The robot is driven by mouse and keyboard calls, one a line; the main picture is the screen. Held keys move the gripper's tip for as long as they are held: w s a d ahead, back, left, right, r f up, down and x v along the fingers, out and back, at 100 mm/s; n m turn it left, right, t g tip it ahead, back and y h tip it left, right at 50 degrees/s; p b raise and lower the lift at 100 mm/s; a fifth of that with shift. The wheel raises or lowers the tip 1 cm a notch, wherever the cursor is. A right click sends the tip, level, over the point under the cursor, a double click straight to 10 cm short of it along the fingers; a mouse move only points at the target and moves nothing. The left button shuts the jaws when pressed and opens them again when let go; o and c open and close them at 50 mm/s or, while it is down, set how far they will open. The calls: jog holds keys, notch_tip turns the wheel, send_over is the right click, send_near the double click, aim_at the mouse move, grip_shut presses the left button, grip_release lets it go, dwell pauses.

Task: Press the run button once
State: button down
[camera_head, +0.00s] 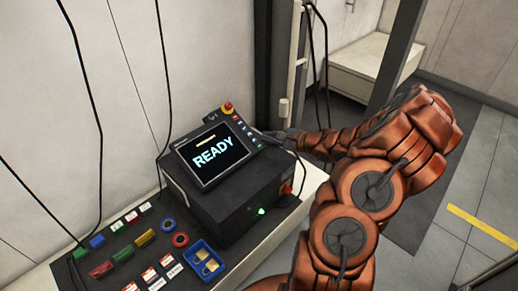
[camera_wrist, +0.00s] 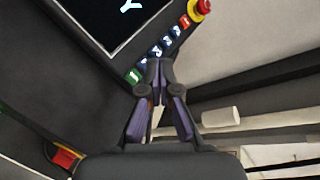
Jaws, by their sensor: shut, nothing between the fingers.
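A control box (camera_head: 235,197) carries a tilted screen (camera_head: 213,152) reading "READY". A row of small buttons (camera_head: 243,131) runs along the screen's right edge. In the wrist view a green button (camera_wrist: 134,76) is at the near end of the row, then several blue ones (camera_wrist: 166,41), and a red one (camera_wrist: 185,20) at the far end. Which is the run button cannot be read. My gripper (camera_wrist: 154,67) is shut and empty, its tips close beside the green button and nearest blue one. Contact cannot be told. It also shows in the head view (camera_head: 272,134), right of the panel.
A red emergency-stop knob (camera_head: 227,108) sits above the button row. A red-and-yellow switch (camera_head: 286,188) is on the box's side. A blue tray (camera_head: 190,278) with padlocks, tape rolls (camera_head: 180,239) and coloured tags (camera_head: 102,269) lie on the bench. Cables hang at left. Floor at right is open.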

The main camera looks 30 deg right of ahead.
aim_at(255, 143)
jog(key=shift+w+a+f+b, duration=0.1)
jog(key=shift+w+f+b, duration=0.3)
jog(key=shift+f, duration=0.35)
jog(key=shift+w+a+f+b, duration=0.1)
jog(key=shift+w+f+b, duration=0.35)
jog(key=shift+f, duration=0.35)
jog(key=shift+w+a+f+b, duration=0.1)
jog(key=shift+w+f+b, duration=0.3)
jog(key=shift+f, duration=0.35)
jog(key=shift+f, duration=0.1)
jog(key=shift+w+f+b, duration=0.15)
jog(key=shift+f+b, duration=0.1)
jog(key=shift+b, duration=0.15)
jog(key=shift+w+f+b, duration=0.2)
jog(key=shift+f+b, duration=0.1)
jog(key=shift+f, duration=0.15)
dwell(0.5)
jog(key=shift+r, duration=0.1)
jog(key=shift+s+r+p, duration=0.4)
jog(key=shift+r, duration=0.3)
jog(key=r+p, duration=0.1)
jog(key=s+r, duration=0.1)
jog(key=r, duration=0.1)
jog(key=s+r+p, duration=0.1)
jog(key=shift+s+d+r+p, duration=0.1)
jog(key=shift+d+r+p, duration=0.15)
jog(key=shift+d+p, duration=0.05)
dwell(0.4)
